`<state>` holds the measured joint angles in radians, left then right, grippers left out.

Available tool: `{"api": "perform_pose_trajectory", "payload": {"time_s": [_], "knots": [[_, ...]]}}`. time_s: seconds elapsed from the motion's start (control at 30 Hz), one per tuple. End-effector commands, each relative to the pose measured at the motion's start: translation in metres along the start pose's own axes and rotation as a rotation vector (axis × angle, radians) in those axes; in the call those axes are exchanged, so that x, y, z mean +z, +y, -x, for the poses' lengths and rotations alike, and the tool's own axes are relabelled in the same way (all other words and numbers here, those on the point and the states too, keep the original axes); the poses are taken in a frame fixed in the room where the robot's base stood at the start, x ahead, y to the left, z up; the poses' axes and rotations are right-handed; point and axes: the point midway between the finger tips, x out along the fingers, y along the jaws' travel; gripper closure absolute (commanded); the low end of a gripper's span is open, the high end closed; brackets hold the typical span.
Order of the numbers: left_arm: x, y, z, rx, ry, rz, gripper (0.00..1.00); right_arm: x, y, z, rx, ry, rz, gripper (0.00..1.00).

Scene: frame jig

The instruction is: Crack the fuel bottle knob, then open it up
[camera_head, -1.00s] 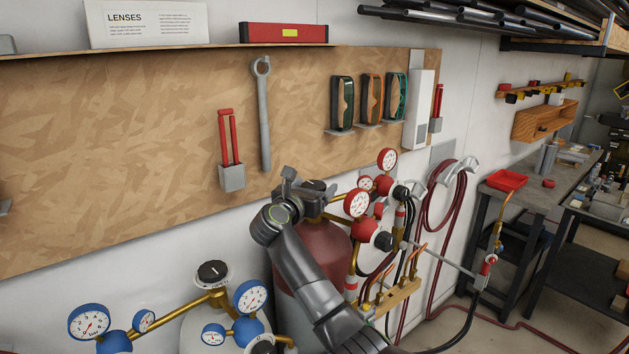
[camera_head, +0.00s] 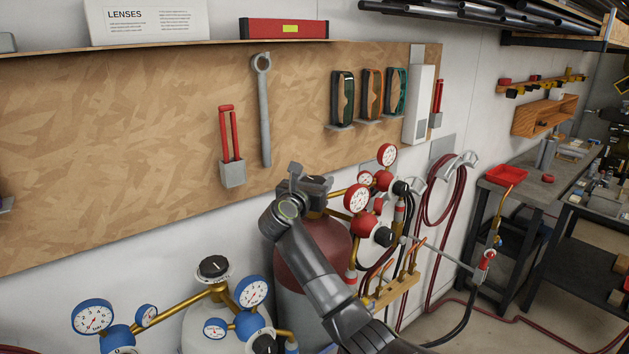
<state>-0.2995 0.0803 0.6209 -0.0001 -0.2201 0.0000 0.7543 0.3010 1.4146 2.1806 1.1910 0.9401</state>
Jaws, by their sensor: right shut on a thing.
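The fuel bottle is the dark red cylinder (camera_head: 318,252) at the lower middle, with a red-gauge regulator (camera_head: 368,215) on its right side. My right gripper (camera_head: 312,185) is at the top of this bottle, shut on its knob. The knob itself is mostly hidden by the gripper and wrist, so its turn cannot be read. My right arm comes up from the bottom right across the front of the bottle. My left gripper does not show.
A pale bottle (camera_head: 200,328) with a black knob (camera_head: 213,267) and blue gauges (camera_head: 253,292) stands to the left. A torch (camera_head: 487,258) and dark red hoses (camera_head: 446,200) are at the right. A pegboard (camera_head: 120,140) with a wrench (camera_head: 263,110) is behind.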

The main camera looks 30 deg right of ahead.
Motion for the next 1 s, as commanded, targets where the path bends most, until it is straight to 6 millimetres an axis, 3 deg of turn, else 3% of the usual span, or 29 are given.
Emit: {"api": "perform_pose_trajectory", "payload": {"time_s": [0.3,0.77,0.8,0.97,1.0], "knots": [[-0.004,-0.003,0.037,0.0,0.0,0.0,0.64,0.003,-0.001,0.0,0.262,0.002,0.004,0.67],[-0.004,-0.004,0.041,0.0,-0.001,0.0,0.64,-0.001,0.001,0.001,0.326,0.0,0.001,0.67],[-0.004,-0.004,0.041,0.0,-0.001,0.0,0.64,-0.001,0.001,0.001,0.326,0.0,0.001,0.43],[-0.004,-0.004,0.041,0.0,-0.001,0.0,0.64,0.0,0.001,0.001,0.325,0.0,0.001,0.23],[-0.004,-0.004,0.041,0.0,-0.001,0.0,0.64,0.0,0.001,0.001,0.325,0.0,0.001,0.23]]}}
